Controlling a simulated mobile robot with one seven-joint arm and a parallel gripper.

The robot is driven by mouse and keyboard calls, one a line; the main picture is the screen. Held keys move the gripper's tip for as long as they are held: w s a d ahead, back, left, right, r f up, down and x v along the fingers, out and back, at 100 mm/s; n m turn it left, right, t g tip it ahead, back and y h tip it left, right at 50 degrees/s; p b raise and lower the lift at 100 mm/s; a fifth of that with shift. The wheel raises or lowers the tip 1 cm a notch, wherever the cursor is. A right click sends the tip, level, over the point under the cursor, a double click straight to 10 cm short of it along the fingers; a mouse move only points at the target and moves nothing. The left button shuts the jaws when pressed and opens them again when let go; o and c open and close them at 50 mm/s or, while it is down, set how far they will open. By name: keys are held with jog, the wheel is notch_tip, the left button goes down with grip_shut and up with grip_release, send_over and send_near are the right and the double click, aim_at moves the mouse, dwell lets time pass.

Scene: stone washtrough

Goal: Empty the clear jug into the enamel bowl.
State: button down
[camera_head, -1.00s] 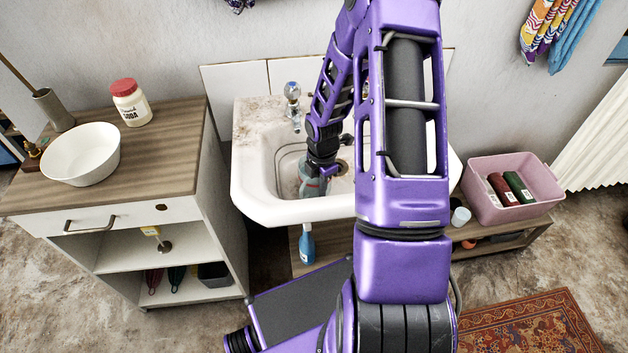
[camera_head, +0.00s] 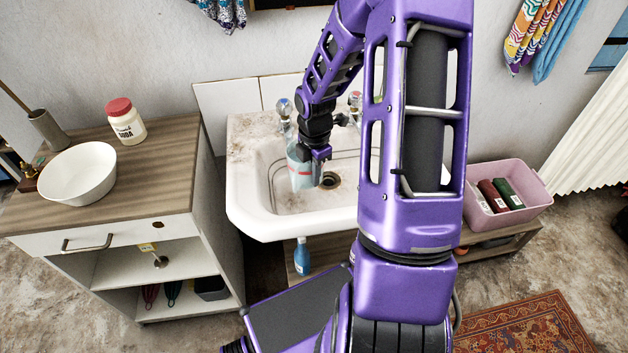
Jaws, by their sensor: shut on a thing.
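The white enamel bowl (camera_head: 78,173) stands on the wooden top of the cabinet at the left and looks empty. The clear jug (camera_head: 301,172) is in my gripper (camera_head: 318,157), over the left side of the stone sink. The jug looks about upright and has a bluish tint with a red mark; how full it is I cannot tell. My gripper is shut on the jug, and its fingers are partly hidden by the wrist.
The sink (camera_head: 262,215) has taps at its back edge. On the cabinet (camera_head: 160,185) stand a soda jar (camera_head: 126,122) and a brush holder (camera_head: 47,130) near the bowl. A pink crate (camera_head: 530,205) is at the right. The cabinet top right of the bowl is clear.

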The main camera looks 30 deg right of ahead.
jog(key=shift+r+p, duration=0.75)
jog(key=shift+r, duration=3.8)
